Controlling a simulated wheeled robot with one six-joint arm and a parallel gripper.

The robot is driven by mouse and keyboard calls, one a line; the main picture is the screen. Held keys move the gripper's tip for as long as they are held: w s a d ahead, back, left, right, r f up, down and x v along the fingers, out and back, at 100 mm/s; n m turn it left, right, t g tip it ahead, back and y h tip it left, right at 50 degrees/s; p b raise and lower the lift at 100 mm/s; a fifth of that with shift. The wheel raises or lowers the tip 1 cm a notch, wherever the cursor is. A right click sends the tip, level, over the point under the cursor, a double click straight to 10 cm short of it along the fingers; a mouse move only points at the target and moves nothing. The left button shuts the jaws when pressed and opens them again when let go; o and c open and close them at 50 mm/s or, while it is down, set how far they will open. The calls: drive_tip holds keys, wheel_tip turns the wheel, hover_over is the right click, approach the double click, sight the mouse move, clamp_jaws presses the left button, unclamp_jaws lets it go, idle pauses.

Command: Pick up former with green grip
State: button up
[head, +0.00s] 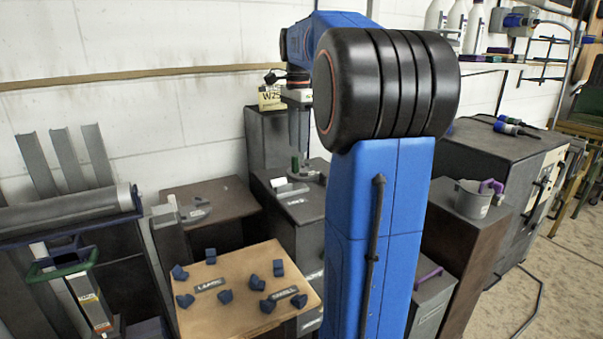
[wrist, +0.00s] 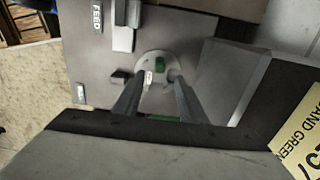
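My gripper (head: 299,148) hangs fingers-down over a dark grey cabinet (head: 306,215), behind my blue arm. A small upright green piece (head: 295,164) stands below the fingertips, beside a pale round plate; it may be the green grip. In the wrist view, my gripper (wrist: 161,84) has its two dark fingers apart. A green piece (wrist: 163,118) shows between them, partly hidden by the gripper body. A smaller green spot (wrist: 172,74) lies on the pale round plate (wrist: 153,57). I cannot tell the former's full shape or whether the fingers touch it.
A wooden board (head: 240,312) with several blue blocks stands front left. A grey roller (head: 70,212) and a green-framed part (head: 62,267) are at far left. A dark block (wrist: 119,77) lies left of the fingers.

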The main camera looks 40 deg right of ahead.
sight(298, 172)
drive_tip(key=shift+a+f, duration=0.1)
drive_tip(key=shift+f, duration=3.4)
clamp_jaws()
